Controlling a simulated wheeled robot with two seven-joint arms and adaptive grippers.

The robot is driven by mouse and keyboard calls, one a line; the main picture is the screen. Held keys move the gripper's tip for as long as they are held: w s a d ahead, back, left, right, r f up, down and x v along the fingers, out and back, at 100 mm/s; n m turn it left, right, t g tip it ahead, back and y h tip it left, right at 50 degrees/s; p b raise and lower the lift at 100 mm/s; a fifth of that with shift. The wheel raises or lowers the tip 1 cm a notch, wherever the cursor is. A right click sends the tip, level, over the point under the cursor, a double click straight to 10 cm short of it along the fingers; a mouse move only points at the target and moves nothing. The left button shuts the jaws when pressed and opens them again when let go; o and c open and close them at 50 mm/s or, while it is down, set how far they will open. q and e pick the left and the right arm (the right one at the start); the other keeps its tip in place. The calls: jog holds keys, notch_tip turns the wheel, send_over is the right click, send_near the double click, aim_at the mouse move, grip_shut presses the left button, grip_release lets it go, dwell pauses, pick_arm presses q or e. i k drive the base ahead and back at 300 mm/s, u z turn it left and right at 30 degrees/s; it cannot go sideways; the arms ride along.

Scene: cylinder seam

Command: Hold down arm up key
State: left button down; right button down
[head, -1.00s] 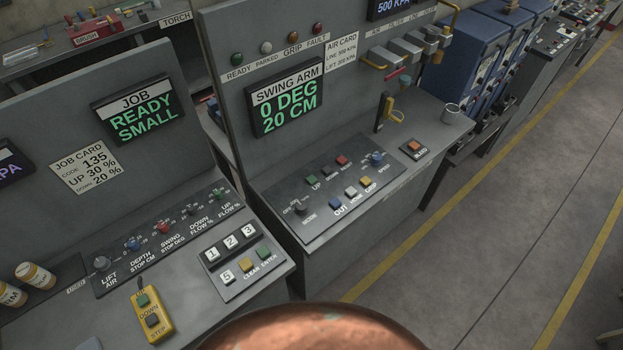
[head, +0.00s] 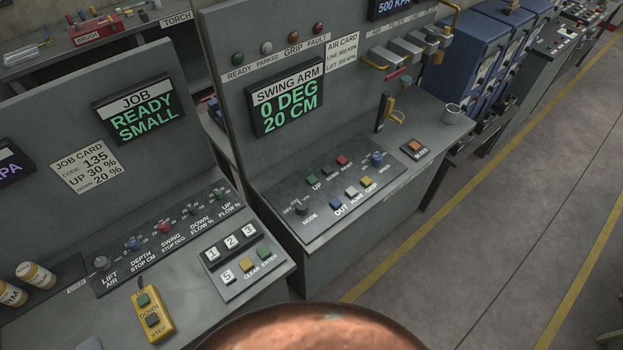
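The swing arm key panel (head: 330,195) lies on the sloped grey console right of the middle. In the front row are the blue OUT key (head: 335,202), a white HOME key (head: 351,191) and a yellow GRIP key (head: 365,181). The swing arm display (head: 286,101) above reads 0 DEG, 20 CM. Neither of my grippers is in view, and nothing touches the keys.
A rounded copper-coloured surface (head: 315,330) fills the bottom middle. The job console stands left, with its READY SMALL display (head: 138,107) and a yellow DOWN/STEP pendant (head: 150,316). Open floor (head: 500,240) lies right.

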aim_at(312, 180)
jog(key=k, duration=1.3)
jog(key=u, duration=0.6)
jog(key=i, duration=0.5)
jog(key=u, duration=0.55)
jog(key=i, duration=1.05)
jog(key=z, duration=0.5)
